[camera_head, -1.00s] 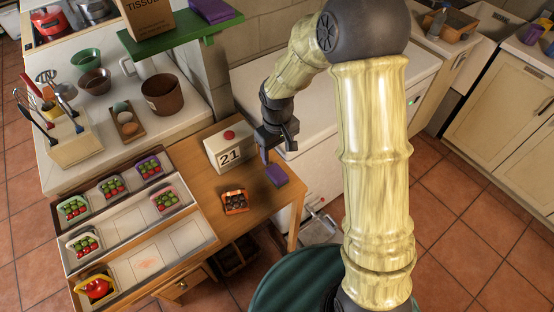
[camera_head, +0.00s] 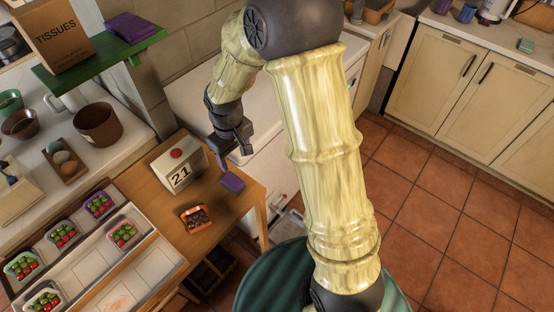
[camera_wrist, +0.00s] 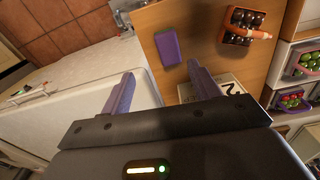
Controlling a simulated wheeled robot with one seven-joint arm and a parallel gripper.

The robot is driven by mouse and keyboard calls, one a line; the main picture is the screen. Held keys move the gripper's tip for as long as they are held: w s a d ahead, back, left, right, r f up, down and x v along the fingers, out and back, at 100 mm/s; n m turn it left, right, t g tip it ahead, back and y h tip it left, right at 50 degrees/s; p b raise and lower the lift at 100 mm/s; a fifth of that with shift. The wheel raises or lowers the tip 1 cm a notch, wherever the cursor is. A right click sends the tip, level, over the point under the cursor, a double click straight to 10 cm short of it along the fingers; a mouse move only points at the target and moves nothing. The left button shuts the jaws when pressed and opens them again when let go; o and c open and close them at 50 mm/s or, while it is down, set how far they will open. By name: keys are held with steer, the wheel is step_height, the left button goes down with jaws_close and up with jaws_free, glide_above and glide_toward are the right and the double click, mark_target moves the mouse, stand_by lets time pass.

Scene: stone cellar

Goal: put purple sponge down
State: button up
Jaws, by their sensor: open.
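The purple sponge (camera_head: 232,183) lies flat on the wooden table near its right edge, beside the white box marked 21. It also shows in the wrist view (camera_wrist: 168,47), lying on the wood beyond the fingertips. My gripper (camera_head: 234,152) is above the back edge of the table, a short way from the sponge and apart from it. In the wrist view its two purple fingers (camera_wrist: 160,80) are spread, with nothing between them.
The box marked 21 (camera_head: 178,168) and an orange tray of dark round things (camera_head: 196,219) share the table. Vegetable punnets (camera_head: 99,204) stand at the left. A green shelf (camera_head: 98,62) holds a tissue box (camera_head: 55,38) and a purple folded cloth (camera_head: 131,27).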

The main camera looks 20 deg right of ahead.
steer(key=s+d+r+m+t, duration=0.2)
steer(key=s+d+r+m, duration=0.4)
steer(key=s+d, duration=0.5)
steer(key=shift+s+d+r, duration=0.15)
steer(key=shift+d+r, duration=0.05)
stand_by(0.7)
steer(key=shift+o, duration=0.5)
steer(key=w+a+f+n+g+b, duration=0.2)
steer(key=w+a+n, duration=0.4)
steer(key=w+a, duration=0.6)
steer(key=shift+a+f+n+b, duration=0.25)
steer(key=shift+a+n+b, duration=0.15)
steer(key=shift+b, duration=0.25)
steer(key=shift+w+f, duration=0.1)
